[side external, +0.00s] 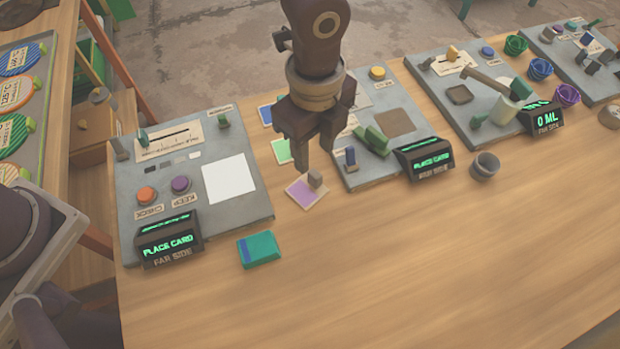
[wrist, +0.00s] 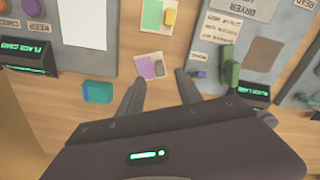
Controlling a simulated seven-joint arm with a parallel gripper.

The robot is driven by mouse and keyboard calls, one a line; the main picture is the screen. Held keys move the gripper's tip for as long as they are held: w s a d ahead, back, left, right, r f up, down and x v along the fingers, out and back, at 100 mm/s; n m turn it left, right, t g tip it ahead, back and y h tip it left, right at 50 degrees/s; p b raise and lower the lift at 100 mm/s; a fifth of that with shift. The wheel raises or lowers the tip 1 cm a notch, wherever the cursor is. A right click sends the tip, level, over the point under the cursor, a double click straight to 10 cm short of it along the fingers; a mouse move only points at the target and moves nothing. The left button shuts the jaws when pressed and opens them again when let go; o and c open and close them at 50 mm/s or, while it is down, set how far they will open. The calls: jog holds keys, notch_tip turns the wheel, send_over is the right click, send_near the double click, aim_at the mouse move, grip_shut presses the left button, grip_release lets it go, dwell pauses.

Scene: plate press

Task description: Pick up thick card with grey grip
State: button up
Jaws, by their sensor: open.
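A purple-and-pale card (side external: 304,194) lies flat on the wooden table between two grey panels. A small grey grip block (side external: 315,179) stands on it. In the wrist view the card (wrist: 146,67) and its grey grip (wrist: 159,68) lie just beyond my fingertips. My gripper (side external: 314,157) points down above the card, open and empty, with a finger on either side of the grip's line in the wrist view (wrist: 161,77). The card's thickness is too small to judge.
A green card (side external: 281,151) and a blue card (side external: 265,114) lie behind. A teal block (side external: 259,250) sits at the front. The left panel (side external: 258,203) and middle panel (side external: 352,181) flank the card closely. A grey cup (side external: 485,167) stands right. The front table is mostly clear.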

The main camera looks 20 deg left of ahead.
aim_at(315, 173)
notch_tip(315, 173, down, 7)
jog(key=shift+s+d+f, duration=0.1)
jog(key=shift+d+f, duration=0.05)
jog(key=shift+f, duration=0.05)
grip_shut()
